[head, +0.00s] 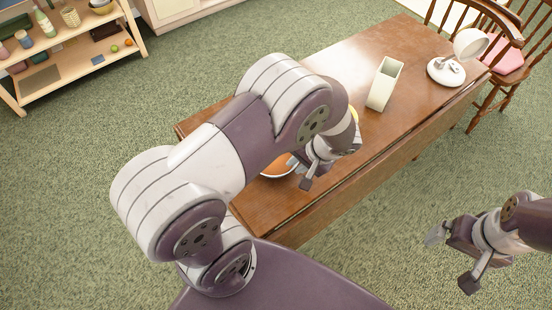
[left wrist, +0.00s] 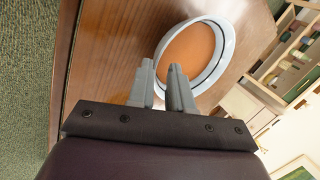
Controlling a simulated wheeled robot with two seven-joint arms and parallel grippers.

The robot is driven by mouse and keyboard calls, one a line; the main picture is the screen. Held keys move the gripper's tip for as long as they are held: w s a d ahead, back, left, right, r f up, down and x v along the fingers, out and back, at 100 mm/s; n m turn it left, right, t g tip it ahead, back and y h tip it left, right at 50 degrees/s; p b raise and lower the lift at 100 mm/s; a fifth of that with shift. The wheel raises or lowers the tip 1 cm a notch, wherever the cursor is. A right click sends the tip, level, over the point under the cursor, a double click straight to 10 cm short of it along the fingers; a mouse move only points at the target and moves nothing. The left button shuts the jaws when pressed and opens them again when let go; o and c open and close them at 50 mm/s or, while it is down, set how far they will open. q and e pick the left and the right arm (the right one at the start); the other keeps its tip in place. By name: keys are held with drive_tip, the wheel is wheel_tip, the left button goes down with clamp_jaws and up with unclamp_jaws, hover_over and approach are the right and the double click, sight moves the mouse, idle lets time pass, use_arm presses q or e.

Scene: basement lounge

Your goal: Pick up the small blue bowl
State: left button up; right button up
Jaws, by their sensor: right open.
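A round bowl with an orange inside and a pale blue-white rim (left wrist: 228,48) lies on the wooden table; it also shows in the head view (head: 275,168), partly hidden by my left arm. My left gripper (head: 318,165) is at the bowl's near-right side in the head view. In the left wrist view its two grey fingers (left wrist: 160,72) are close together, with the bowl's rim in the narrow gap between them. The bowl's underside is hidden. My right gripper (head: 455,262) is open and empty, off the table's front side at the lower right.
The wooden table (head: 405,55) carries a cream upright holder (head: 384,84) and a white lamp (head: 446,70) at the far end. A yellow thing (head: 355,115) is mostly hidden behind my left wrist. Wooden chairs (head: 508,60) stand at the far right, a shelf (head: 75,60) at upper left.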

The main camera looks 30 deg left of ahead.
sight(294, 166)
use_arm(q)
drive_tip(key=x, duration=0.5)
drive_tip(key=shift+w+a+f, duration=0.1)
drive_tip(key=shift+w+f, duration=0.2)
drive_tip(key=shift+f, duration=0.05)
clamp_jaws()
drive_tip(key=shift+r, duration=0.1)
